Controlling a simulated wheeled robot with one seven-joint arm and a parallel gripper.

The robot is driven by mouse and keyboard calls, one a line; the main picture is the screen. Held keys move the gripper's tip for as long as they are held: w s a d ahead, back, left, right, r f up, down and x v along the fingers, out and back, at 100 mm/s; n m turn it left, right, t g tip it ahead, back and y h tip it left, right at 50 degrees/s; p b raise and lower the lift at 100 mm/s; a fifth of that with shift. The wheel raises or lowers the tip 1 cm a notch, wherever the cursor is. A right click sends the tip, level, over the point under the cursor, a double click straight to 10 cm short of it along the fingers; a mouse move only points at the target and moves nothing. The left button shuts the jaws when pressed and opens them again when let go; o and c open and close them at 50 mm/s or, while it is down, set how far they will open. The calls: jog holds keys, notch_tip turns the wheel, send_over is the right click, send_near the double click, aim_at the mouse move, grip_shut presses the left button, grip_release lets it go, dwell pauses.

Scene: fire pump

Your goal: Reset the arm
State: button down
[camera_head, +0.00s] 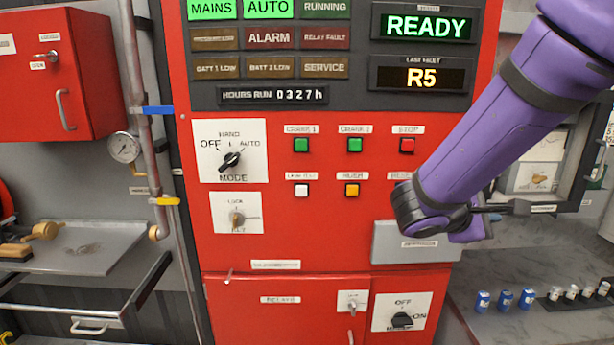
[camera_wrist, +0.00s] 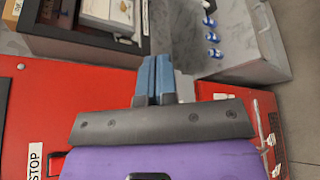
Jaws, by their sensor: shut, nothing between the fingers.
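My purple arm (camera_head: 500,110) reaches in from the upper right, in front of the right side of the red pump control panel (camera_head: 330,200). In the wrist view, my gripper (camera_wrist: 154,62) shows as two blue fingers pressed together, with nothing between them. They point out past the panel's edge toward the grey counter and appear clear of anything. In the head view the fingers are hard to make out. The panel reads MAINS, AUTO, READY (camera_head: 427,27) and last fault R5 (camera_head: 420,77). The mode knob (camera_head: 231,160) is on the panel's left.
A grey box (camera_head: 415,243) juts from the panel below my arm. Several blue and white cylinders (camera_head: 505,299) stand on the counter at right. A dark-framed open case (camera_head: 575,150) is behind my arm. A gauge (camera_head: 124,147) and pipe stand left.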

jog(key=s+d+r+m+g+y, duration=0.1)
jog(key=s+d+m+g+y, duration=0.15)
jog(key=s, duration=0.25)
jog(key=s+d+m+g+y, duration=0.1)
jog(key=s+m+g+y, duration=0.1)
jog(key=s+m+y, duration=0.3)
jog(key=s+a+r+m+t+y, duration=0.4)
jog(key=s+a+r+y, duration=0.1)
jog(key=s, duration=0.4)
jog(key=shift+s+a+r+t+y, duration=0.2)
jog(key=shift+a+r+t+y, duration=0.15)
jog(key=shift+a+y, duration=0.45)
jog(key=shift+m, duration=0.25)
